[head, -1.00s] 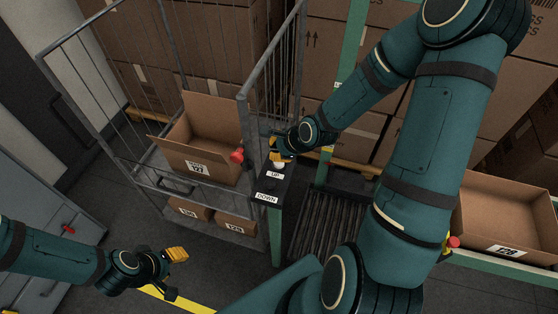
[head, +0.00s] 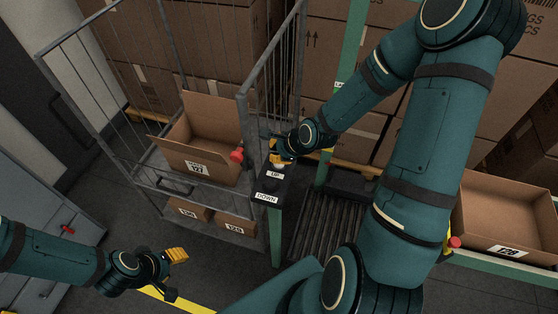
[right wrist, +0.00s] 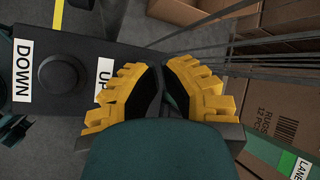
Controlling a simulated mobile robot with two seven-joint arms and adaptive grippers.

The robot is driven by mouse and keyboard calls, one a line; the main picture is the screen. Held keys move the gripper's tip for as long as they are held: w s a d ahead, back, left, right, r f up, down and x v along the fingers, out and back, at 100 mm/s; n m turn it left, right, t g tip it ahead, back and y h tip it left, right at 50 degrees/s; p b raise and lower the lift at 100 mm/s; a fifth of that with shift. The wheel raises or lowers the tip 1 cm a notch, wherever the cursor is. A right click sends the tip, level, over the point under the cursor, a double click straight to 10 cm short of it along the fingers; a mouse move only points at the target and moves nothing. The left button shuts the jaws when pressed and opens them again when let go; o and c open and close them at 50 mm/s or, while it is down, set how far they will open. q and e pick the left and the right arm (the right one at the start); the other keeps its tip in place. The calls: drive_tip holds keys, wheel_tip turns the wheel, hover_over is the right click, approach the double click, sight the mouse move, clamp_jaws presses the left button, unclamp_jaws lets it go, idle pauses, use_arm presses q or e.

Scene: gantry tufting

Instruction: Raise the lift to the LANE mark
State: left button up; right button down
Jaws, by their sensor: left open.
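The control panel (head: 272,184) has an UP label and a DOWN label, each with a button. My right gripper (head: 280,159) is shut and empty, fingers down over the UP button, which it mostly hides; I cannot tell whether it is pressed. In the right wrist view its yellow fingers (right wrist: 164,90) are together beside the UP label. A roller deck (head: 327,228), seemingly the lift's, lies low by the green post (head: 352,60). A green LANE mark (right wrist: 303,169) shows at the right wrist view's lower right corner. My left gripper (head: 175,273) is open and empty above the floor.
A wire cage cart (head: 262,75) left of the panel holds an open box labelled 127 (head: 200,165), with smaller boxes below. Another open box (head: 508,215) stands on a green-edged support at right. Stacked cartons fill the back. A grey cabinet (head: 40,200) stands at left.

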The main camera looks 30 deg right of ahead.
drive_tip(key=shift+f+b, duration=0.3)
drive_tip(key=shift+f, duration=0.2)
idle(0.3)
drive_tip(key=shift+r, duration=0.15)
idle(5.3)
drive_tip(key=shift+r+p, duration=0.9)
drive_tip(key=shift+p, duration=0.1)
wheel_tip(320, 180, up, 5)
drive_tip(key=p, duration=0.4)
drive_tip(key=shift+p, duration=0.4)
